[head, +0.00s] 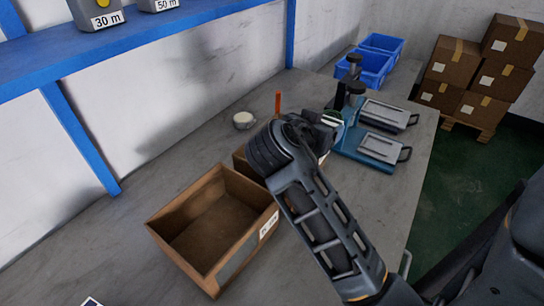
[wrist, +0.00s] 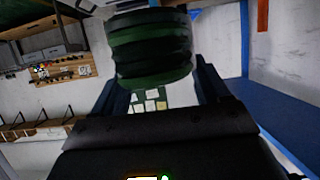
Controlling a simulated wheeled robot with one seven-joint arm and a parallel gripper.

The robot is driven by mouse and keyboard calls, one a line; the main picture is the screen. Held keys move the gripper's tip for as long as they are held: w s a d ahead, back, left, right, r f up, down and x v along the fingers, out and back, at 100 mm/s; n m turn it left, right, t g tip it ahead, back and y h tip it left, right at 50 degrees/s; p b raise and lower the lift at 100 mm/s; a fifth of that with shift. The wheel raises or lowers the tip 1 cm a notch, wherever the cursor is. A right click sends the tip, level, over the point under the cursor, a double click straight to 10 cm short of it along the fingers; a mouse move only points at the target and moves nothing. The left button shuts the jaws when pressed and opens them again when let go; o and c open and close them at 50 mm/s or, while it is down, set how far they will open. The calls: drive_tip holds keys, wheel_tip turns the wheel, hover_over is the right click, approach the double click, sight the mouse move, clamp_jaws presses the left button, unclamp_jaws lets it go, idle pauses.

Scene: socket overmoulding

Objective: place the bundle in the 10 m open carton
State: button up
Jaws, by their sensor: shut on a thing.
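The bundle (wrist: 150,52) is a dark green coil of several stacked loops, held between my gripper's fingers (wrist: 158,84) in the wrist view. In the head view my gripper (head: 326,122) is largely hidden behind my arm, above the bench toward the blue machine; a sliver of green shows beside it. An open, empty brown carton (head: 187,209) stands on the bench to the left of my arm. The label on its right side is too small to read surely. A second brown carton (head: 240,163) is partly hidden behind my arm. I cannot tell which is the 10 m one.
A blue machine with two grey plates (head: 380,146) stands on the bench at right. Blue crates (head: 372,65) are at the back. A small white-topped cup (head: 243,120) sits near the wall. A blue shelf (head: 130,38) holds bins marked 30 m and 50 m.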

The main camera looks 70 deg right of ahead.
drive_tip(key=w+f+p, duration=0.1)
drive_tip(key=w+f, duration=0.9)
drive_tip(key=shift+a+p, duration=0.15)
drive_tip(key=shift+p, duration=0.2)
